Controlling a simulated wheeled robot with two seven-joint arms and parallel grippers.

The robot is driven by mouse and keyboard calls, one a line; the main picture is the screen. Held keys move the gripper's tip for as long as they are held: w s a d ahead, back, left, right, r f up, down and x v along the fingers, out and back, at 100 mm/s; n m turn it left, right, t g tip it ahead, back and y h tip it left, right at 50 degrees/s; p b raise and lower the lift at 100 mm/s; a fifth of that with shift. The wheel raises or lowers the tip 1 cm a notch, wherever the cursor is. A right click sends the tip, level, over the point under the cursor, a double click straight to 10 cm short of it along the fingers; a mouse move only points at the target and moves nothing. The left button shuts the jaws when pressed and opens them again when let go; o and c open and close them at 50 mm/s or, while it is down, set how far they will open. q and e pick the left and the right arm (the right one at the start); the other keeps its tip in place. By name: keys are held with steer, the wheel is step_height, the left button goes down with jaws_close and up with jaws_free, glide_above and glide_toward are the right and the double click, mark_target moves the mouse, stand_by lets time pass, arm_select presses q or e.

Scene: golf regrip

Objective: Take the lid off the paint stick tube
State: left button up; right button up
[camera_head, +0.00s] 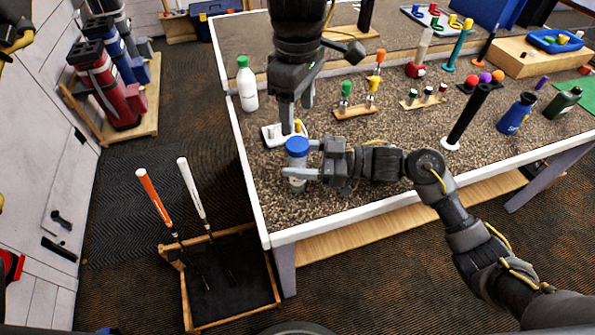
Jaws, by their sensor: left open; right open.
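A short upright tube (295,182) with a pale grey body stands near the left front of the table. Its blue lid (297,145) is on top; I take this to be the paint stick tube. My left gripper (289,123) points down from above, open, with its fingertips just behind and above the lid. My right gripper (314,164) comes in from the right, open, with its fingers at the tube's right side. I cannot tell whether either gripper touches the tube. The gripper fingers hide part of the tube's right side.
The speckled table (370,194) holds a white bottle with a green cap (247,84), a white stand (271,134) behind the tube, a black upright grip (467,116) and a blue bottle (516,114). The front left strip is clear. A club box (230,322) stands on the floor.

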mark_target(297, 143)
steer(key=shift+a, duration=0.1)
jaws_close()
arm_select(q)
steer(key=shift+w+a+r, duration=0.1)
steer(key=shift+w+r, duration=0.05)
steer(key=shift+r, duration=0.1)
steer(key=shift+w+a+m, duration=0.1)
steer(key=shift+a+m, duration=0.05)
steer(key=shift+m, duration=0.35)
steer(key=m, duration=0.8)
steer(key=shift+s+d+f, duration=0.25)
steer(key=shift+f, duration=4)
steer(key=shift+c, duration=0.3)
